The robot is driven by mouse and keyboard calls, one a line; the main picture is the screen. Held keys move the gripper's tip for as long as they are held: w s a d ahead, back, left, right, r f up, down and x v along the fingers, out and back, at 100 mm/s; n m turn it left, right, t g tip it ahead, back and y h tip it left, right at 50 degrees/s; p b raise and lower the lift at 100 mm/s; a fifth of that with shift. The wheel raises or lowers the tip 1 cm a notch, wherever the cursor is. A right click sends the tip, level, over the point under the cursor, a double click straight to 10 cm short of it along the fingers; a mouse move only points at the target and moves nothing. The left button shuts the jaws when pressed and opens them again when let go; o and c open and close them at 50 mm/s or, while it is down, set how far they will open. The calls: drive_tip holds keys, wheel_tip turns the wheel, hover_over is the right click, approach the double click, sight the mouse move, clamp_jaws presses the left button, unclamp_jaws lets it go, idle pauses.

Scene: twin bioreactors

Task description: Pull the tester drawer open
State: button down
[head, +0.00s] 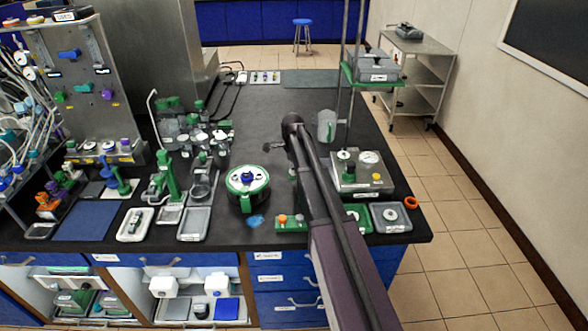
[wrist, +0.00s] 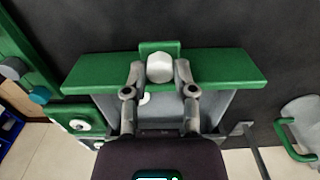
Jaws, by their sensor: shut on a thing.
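The tester (head: 362,178) is a steel box with a gauge on top, near the right side of the bench in the head view. In the wrist view, a green drawer front (wrist: 225,68) bears a white round knob (wrist: 160,67). My gripper (wrist: 159,72) is shut on this knob, one finger on each side. A grey surface (wrist: 215,108) shows behind the green front, partly covered by my gripper; it looks like the drawer body. How far the drawer stands out is hard to tell. In the head view my arm hides most of the drawer and the fingertips.
A clear jug (head: 327,125) stands behind the tester, with its green handle at the right in the wrist view (wrist: 288,140). A green rack (head: 291,223) and a grey tray (head: 391,217) lie near the front edge. A green-lidded pot (head: 247,185) stands left of my arm.

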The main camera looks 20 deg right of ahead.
drive_tip(key=shift+c, duration=2.2)
unclamp_jaws()
drive_tip(key=shift+d, duration=0.15)
drive_tip(key=shift+d, duration=0.1)
